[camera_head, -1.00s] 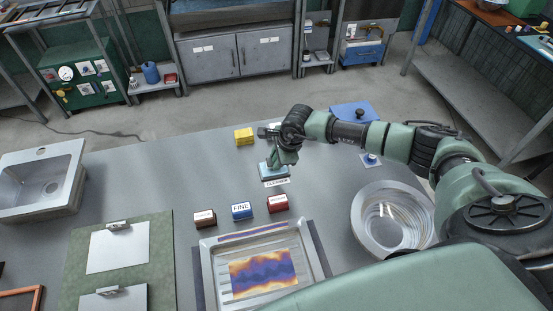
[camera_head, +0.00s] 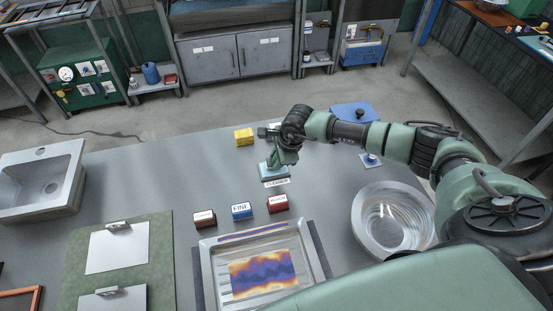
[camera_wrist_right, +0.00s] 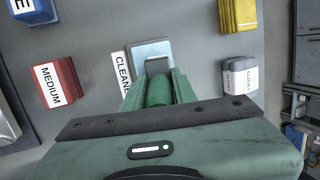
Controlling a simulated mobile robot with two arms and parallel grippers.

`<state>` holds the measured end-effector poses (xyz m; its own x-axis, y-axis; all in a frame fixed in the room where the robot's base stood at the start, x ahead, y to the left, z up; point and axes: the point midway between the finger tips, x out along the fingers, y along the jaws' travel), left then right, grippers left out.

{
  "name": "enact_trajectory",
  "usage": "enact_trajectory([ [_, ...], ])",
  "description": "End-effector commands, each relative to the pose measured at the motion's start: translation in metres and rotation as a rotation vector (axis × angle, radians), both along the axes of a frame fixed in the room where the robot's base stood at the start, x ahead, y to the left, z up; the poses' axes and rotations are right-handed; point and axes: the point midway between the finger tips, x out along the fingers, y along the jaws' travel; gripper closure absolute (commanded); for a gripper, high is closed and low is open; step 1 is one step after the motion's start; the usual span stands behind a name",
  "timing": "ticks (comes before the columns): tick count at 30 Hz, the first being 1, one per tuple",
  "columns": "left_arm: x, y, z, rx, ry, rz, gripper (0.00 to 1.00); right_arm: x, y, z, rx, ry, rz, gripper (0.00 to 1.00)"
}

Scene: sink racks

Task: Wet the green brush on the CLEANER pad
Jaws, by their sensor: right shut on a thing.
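The CLEANER pad (camera_head: 275,174) is a light blue block with a white label, near the middle of the table. It also shows in the right wrist view (camera_wrist_right: 146,49). My right gripper (camera_head: 276,164) is over the pad and points down. In the wrist view my right gripper (camera_wrist_right: 159,92) is shut on the green brush (camera_wrist_right: 160,93). A dark grey block-like end (camera_wrist_right: 157,66) shows beyond its green handle, in front of the pad. Whether the brush touches the pad cannot be told. My left gripper is not in view.
Dark brown, blue FINE (camera_head: 242,211) and red MEDIUM (camera_head: 278,204) blocks stand nearer me. A yellow block (camera_head: 244,137) is beyond. A metal tray (camera_head: 208,280) is in front, a round basin (camera_head: 360,232) right, a sink (camera_head: 70,165) left. The table's left middle is clear.

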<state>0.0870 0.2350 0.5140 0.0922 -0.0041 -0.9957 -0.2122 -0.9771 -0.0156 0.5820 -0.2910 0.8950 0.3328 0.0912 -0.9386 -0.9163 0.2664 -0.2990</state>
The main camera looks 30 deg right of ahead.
Motion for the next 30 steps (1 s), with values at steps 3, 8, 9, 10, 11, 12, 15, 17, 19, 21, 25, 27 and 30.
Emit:
enact_trajectory([
  [3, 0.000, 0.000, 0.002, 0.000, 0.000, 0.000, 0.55, -0.002, 0.000, 0.001, 0.000, 0.004, 0.000, 1.00],
  [8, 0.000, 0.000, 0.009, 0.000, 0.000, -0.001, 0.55, -0.001, 0.000, 0.012, 0.000, 0.002, 0.000, 1.00],
  [9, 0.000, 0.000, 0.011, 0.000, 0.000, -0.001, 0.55, -0.001, 0.000, 0.016, 0.000, 0.001, 0.000, 1.00],
  [10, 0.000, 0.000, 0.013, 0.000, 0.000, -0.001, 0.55, -0.001, 0.000, 0.019, 0.000, 0.001, 0.000, 1.00],
  [11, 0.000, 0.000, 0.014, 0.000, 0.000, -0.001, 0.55, -0.001, 0.000, 0.021, 0.000, 0.001, 0.000, 1.00],
  [12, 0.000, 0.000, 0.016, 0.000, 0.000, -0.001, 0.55, -0.001, 0.000, 0.025, 0.000, 0.001, 0.000, 1.00],
  [15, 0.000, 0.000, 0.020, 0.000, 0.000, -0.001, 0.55, -0.001, 0.000, 0.033, 0.000, 0.001, 0.000, 1.00],
  [17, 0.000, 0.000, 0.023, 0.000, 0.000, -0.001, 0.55, 0.000, 0.000, 0.037, 0.000, 0.001, 0.000, 1.00],
  [19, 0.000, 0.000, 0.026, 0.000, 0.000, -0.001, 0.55, 0.000, 0.000, 0.043, 0.000, 0.001, 0.000, 1.00],
  [21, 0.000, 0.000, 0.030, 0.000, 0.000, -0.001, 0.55, 0.000, 0.000, 0.049, 0.001, 0.000, 0.000, 1.00],
  [25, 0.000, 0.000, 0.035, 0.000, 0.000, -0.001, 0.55, 0.000, 0.000, 0.059, 0.000, 0.000, 0.000, 1.00],
  [27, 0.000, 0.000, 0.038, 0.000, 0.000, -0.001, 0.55, 0.000, 0.000, 0.065, -0.001, 0.000, 0.000, 1.00],
  [30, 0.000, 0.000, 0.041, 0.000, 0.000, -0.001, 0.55, 0.000, 0.000, 0.070, -0.001, 0.000, 0.000, 1.00],
])
